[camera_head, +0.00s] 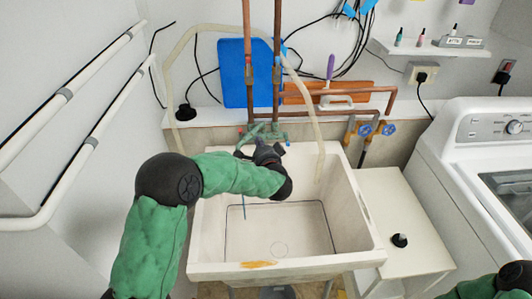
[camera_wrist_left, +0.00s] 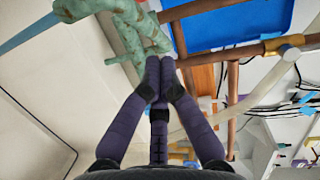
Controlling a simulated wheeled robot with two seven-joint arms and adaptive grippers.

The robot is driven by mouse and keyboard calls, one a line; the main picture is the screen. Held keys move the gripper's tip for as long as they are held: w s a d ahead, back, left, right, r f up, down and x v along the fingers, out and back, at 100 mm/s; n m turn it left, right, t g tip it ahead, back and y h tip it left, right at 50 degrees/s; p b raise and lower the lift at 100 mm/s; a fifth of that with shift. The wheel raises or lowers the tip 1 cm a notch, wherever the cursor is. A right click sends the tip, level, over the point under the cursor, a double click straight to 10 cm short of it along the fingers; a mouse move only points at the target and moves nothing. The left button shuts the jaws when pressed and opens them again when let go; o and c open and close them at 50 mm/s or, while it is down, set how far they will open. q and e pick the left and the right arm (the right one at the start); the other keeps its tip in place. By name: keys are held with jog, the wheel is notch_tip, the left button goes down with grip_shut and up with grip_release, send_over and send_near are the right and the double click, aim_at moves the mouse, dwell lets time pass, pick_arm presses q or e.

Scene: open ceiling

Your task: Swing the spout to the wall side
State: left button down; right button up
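The green tap (camera_head: 272,135) is at the back rim of the white sink (camera_head: 205,235), below two copper pipes. In the left wrist view the green tap body (camera_wrist_left: 130,30) is at the top, with a thin blue piece (camera_wrist_left: 28,35) running off to the left. My left gripper (camera_head: 265,150) is over the back of the sink, just in front of the tap, and partly hides it and its spout. In the wrist view my left fingertips (camera_wrist_left: 160,64) are together, close to the tap's lower edge. I cannot tell whether they touch it. My right gripper is out of view.
A pale hose (camera_head: 318,120) arches over the sink's back. Copper pipes (camera_head: 345,90) and blue-handled valves (camera_head: 377,128) are at the back right. A washing machine (camera_head: 480,170) and white stand (camera_head: 400,210) are on the right. White rails (camera_head: 85,140) run along the left wall.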

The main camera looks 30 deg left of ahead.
aim_at(248, 137)
pick_arm(q)
jog(key=shift+a+f+b, duration=0.15)
jog(key=shift+a+b, duration=0.15)
jog(key=shift+a, duration=0.8)
jog(key=shift+s+a+p, duration=0.15)
jog(key=shift+a+p, duration=0.5)
jog(key=shift+p, duration=0.3)
jog(key=shift+a, duration=0.25)
